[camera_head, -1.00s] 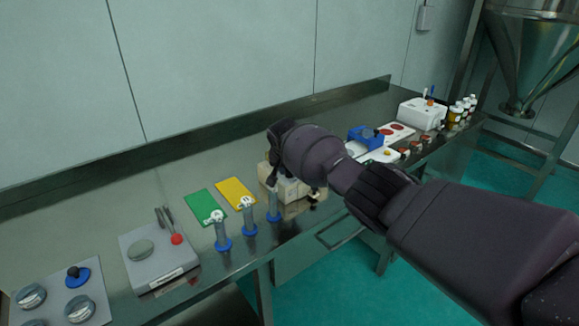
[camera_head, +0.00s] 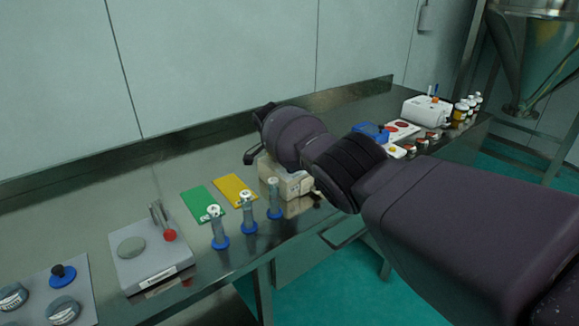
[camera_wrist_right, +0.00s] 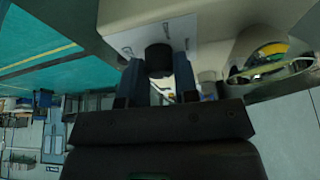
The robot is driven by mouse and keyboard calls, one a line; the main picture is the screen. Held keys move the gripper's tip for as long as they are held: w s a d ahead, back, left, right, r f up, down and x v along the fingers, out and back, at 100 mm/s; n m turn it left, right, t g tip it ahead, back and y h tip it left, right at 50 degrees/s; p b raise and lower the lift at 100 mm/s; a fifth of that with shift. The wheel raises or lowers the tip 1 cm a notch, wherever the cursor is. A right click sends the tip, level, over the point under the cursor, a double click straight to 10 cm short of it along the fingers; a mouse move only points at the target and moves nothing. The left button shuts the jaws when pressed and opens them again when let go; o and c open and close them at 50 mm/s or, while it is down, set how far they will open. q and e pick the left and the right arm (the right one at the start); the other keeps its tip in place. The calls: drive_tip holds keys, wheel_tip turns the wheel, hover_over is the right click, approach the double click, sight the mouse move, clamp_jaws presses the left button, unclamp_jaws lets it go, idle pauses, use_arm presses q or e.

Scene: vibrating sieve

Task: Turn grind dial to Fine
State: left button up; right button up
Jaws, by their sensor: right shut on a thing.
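The cream machine (camera_head: 292,184) stands on the steel bench in the head view, partly hidden behind my right arm. In the right wrist view, its cream body (camera_wrist_right: 225,25) fills the top. A dark round dial (camera_wrist_right: 158,59) sits on a white plate (camera_wrist_right: 122,40) on it. My right gripper (camera_wrist_right: 158,76) is shut on the dial, with one finger on each side. The dial's setting marks are too small or hidden to read. My right gripper's fingers are hidden in the head view. My left gripper is in neither view.
Three clear tubes on blue bases (camera_head: 248,212) stand left of the machine, by a green card (camera_head: 202,203) and a yellow card (camera_head: 234,190). A grey scale (camera_head: 150,262) lies further left. A blue device (camera_head: 371,131) and several jars are to the right.

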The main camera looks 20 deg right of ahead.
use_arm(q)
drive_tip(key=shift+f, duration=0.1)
use_arm(e)
drive_tip(key=shift+f+m, duration=0.15)
drive_tip(key=shift+m, duration=0.15)
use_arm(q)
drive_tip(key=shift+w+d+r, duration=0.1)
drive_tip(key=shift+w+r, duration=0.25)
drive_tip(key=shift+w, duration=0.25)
use_arm(e)
drive_tip(key=o, duration=0.9)
drive_tip(key=shift+d, duration=0.1)
drive_tip(key=shift+r, duration=0.35)
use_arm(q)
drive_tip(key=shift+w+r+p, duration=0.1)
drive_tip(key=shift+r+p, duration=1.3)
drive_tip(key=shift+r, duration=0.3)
use_arm(e)
drive_tip(key=shift+v, duration=5.25)
